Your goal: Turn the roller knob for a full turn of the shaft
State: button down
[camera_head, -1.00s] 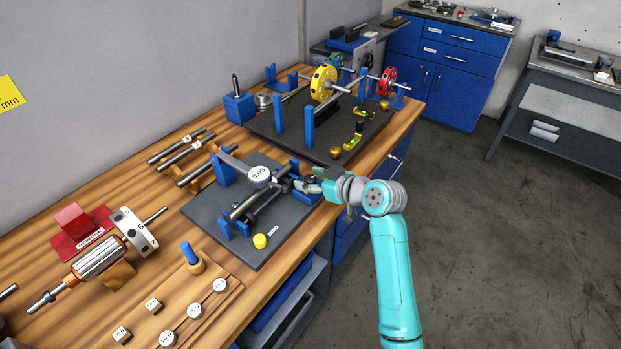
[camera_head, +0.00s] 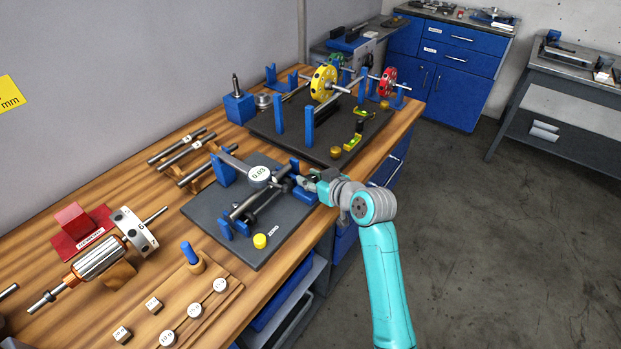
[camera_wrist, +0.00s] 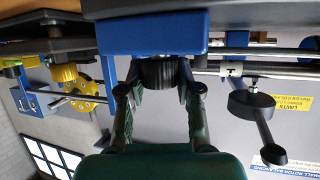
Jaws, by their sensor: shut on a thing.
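The roller knob (camera_wrist: 160,72) is a dark ridged cylinder beside a blue block (camera_wrist: 152,32) in the wrist view. My gripper (camera_wrist: 158,85) is shut on the knob, one finger on each side of it. In the head view my gripper (camera_head: 310,184) reaches the right end of the runout fixture and mostly hides the knob. The shaft (camera_head: 266,204) lies across the rollers on the grey plate (camera_head: 205,208). A dial gauge (camera_head: 259,174) reading about 0.03 stands over it.
A yellow button (camera_head: 260,241) marked ZERO sits on the plate's front. Behind is a balancing stand with a yellow disc (camera_head: 323,84) and a red disc (camera_head: 388,82). A rotor (camera_head: 98,258) and several weights lie to the left. The floor at right is clear.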

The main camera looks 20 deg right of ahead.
jog(key=shift+m+t+h, duration=0.4)
jog(key=shift+m+h, duration=0.9)
jog(key=shift+h, duration=0.2)
jog(key=c, duration=0.8)
grip_release()
jog(key=shift+o, duration=0.2)
jog(key=v, duration=1.2)
